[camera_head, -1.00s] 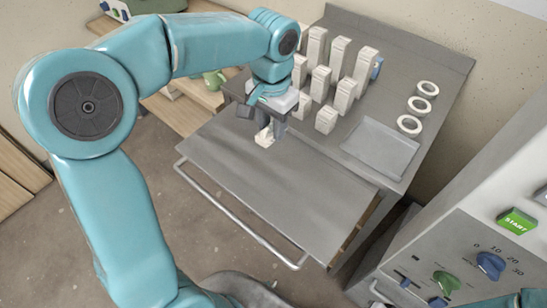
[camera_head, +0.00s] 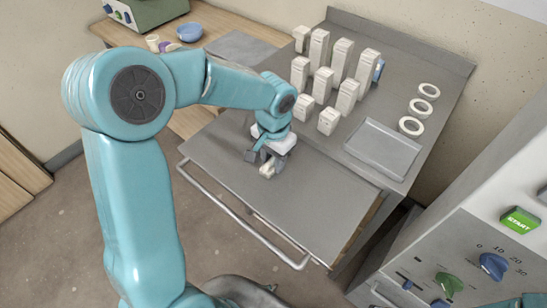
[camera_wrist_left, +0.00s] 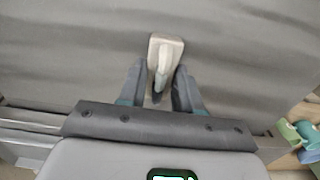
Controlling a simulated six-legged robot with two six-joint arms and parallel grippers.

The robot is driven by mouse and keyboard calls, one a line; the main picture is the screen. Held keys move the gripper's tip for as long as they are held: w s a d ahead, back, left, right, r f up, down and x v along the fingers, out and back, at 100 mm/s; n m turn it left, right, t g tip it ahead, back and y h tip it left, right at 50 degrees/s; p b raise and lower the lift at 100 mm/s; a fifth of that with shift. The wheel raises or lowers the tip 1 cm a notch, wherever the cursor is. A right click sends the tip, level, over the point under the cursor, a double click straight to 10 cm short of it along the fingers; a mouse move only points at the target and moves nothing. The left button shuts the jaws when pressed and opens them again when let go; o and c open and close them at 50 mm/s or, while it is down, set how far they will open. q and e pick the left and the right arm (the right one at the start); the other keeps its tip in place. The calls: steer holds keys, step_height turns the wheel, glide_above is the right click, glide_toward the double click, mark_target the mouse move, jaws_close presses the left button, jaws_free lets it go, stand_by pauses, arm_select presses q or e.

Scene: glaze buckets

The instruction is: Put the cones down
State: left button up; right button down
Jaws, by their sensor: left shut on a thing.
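My left gripper (camera_head: 260,163) is over the front part of the grey metal worktop (camera_head: 310,190). It is shut on a small cream piece, which I take to be the cones (camera_head: 268,171). In the left wrist view, the cones (camera_wrist_left: 164,50) stick out between the two dark fingers (camera_wrist_left: 160,88), with a pale block at the far end and a narrow pointed part nearer me. I cannot tell whether the piece touches the worktop.
Several cream upright blocks (camera_head: 348,97) stand behind my gripper. A shallow grey tray (camera_head: 383,148) and white rings (camera_head: 411,126) lie to the right. A control panel with a green START button (camera_head: 520,220) is at right. The worktop's front is clear.

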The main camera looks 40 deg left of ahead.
arm_select(q)
steer(key=shift+f, duration=0.2)
steer(key=o, duration=1.1)
steer(key=shift+w, duration=0.1)
steer(key=shift+r, duration=0.15)
step_height(320, 180, up, 12)
steer(key=shift+f+p, duration=0.25)
steer(key=shift+p, duration=0.1)
steer(key=shift+r, duration=0.35)
